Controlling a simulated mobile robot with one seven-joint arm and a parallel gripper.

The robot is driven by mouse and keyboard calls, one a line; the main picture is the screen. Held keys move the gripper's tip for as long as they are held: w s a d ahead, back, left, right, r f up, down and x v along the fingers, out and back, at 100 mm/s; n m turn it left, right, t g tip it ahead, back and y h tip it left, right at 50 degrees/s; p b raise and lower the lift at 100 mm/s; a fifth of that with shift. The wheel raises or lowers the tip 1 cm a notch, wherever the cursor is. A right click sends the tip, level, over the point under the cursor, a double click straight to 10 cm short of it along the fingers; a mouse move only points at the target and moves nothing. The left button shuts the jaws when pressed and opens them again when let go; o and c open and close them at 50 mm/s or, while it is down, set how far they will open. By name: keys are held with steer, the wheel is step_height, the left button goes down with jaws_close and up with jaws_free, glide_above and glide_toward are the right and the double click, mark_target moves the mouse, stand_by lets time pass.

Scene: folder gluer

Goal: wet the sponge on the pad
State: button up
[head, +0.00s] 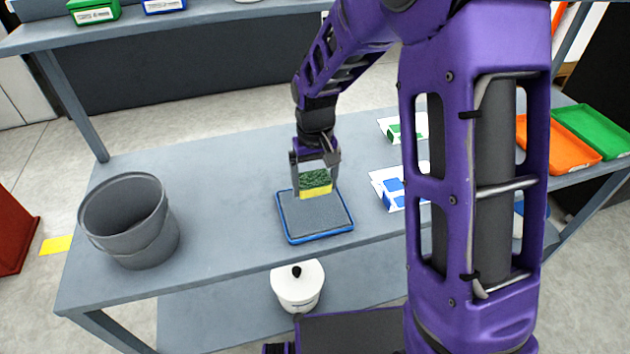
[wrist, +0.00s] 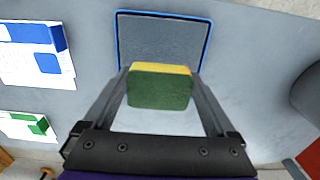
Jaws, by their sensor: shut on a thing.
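The sponge (head: 315,183) is yellow below with a green scouring layer on top. My gripper (head: 315,175) is shut on it, with one finger on each side. In the wrist view the sponge (wrist: 159,88) sits between the two fingers, green face toward the camera. The pad (head: 315,220) is a grey flat square with a blue rim, lying on the table. In the head view the sponge is over the far part of the pad. In the wrist view the pad (wrist: 163,40) lies beyond the sponge. I cannot tell whether the sponge touches the pad.
A grey bucket (head: 130,222) stands at the table's left end. Sheets with a blue box (head: 394,190) and a green box (head: 404,132) lie right of the pad. Orange (head: 560,150) and green (head: 592,130) trays are far right. A white lidded pot (head: 298,287) stands below the table's front edge.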

mark_target(314, 211)
steer(key=shift+f+b, duration=1.95)
steer(key=shift+f, duration=0.9)
steer(key=shift+s+f+b, duration=0.1)
steer(key=shift+f+b, duration=0.25)
steer(key=shift+f, duration=0.2)
steer(key=shift+r+p, duration=2.6)
steer(key=shift+r, duration=0.95)
